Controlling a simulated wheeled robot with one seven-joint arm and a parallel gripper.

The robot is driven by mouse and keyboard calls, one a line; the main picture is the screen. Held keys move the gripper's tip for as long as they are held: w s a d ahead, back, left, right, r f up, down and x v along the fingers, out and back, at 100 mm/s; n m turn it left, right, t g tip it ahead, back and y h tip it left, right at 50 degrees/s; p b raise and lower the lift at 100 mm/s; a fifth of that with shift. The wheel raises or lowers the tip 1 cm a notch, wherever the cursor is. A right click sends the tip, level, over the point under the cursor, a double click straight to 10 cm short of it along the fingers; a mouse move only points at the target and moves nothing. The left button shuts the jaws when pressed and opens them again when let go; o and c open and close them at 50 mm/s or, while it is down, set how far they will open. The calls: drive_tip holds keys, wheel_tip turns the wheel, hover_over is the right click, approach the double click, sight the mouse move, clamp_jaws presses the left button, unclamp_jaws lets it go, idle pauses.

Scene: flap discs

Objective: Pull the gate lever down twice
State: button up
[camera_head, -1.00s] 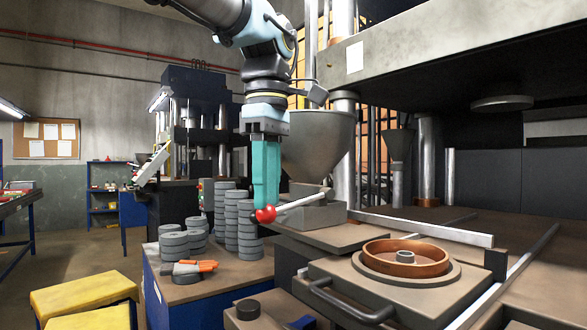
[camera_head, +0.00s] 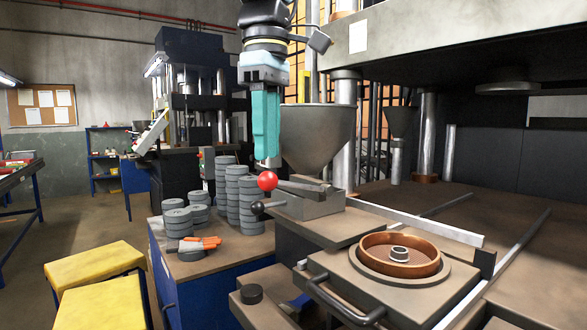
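The gate lever has a red ball knob (camera_head: 267,181) at its left end. Its dark bar (camera_head: 300,188) runs right to the grey gate box (camera_head: 318,208) below the steel hopper (camera_head: 318,132). The bar looks nearly level. My gripper (camera_head: 267,161) points down with its teal fingers just above the red knob. The tips look close to the knob, but I cannot tell whether they touch it. The fingers are seen side-on, so their gap does not show. A second, black knob (camera_head: 257,208) on a short rod sits lower, beside the box.
A round copper-brown mould ring (camera_head: 399,253) with a small grey centre sits on the handled plate at front right. Yellow stools (camera_head: 95,264) stand front left.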

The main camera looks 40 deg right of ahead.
drive_tip(key=shift+f, duration=0.2)
idle(0.4)
wheel_tip(320, 180, down, 10)
drive_tip(key=b, duration=0.6)
idle(0.9)
drive_tip(key=shift+r, duration=0.1)
wheel_tip(320, 180, up, 10)
drive_tip(key=p, duration=0.9)
drive_tip(key=shift+r+p, duration=0.1)
drive_tip(key=shift+p, duration=0.2)
idle(0.6)
